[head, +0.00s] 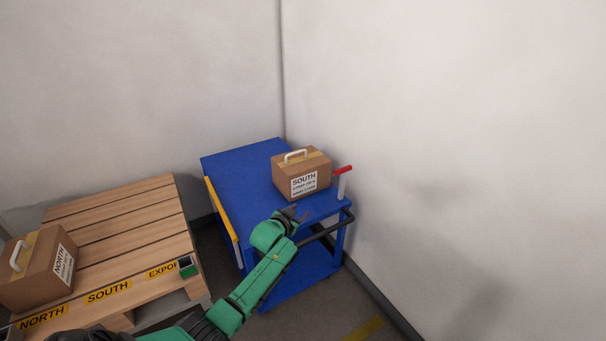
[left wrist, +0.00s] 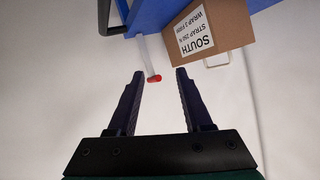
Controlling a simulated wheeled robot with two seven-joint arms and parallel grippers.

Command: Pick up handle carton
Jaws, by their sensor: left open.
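A brown handle carton (head: 301,174) with a white top handle (head: 296,155), a yellow strap and a white SOUTH label sits on the blue cart (head: 236,165). It also shows at the upper right of the left wrist view (left wrist: 215,33), with its handle (left wrist: 217,60) partly seen. My left gripper (head: 298,212) is open and empty, in front of the carton near the cart's front edge; its two fingers (left wrist: 157,92) are spread apart in the left wrist view and do not touch the carton. A second handle carton (head: 38,268) labelled NORTH stands on the pallet at the left. My right gripper is not in view.
A red-topped white post (head: 342,182) stands at the cart's right corner, close to the carton. A black push bar (head: 328,228) crosses the cart's front. The wooden pallet (head: 120,225) has free slats beside the NORTH carton. White walls close off the back and right.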

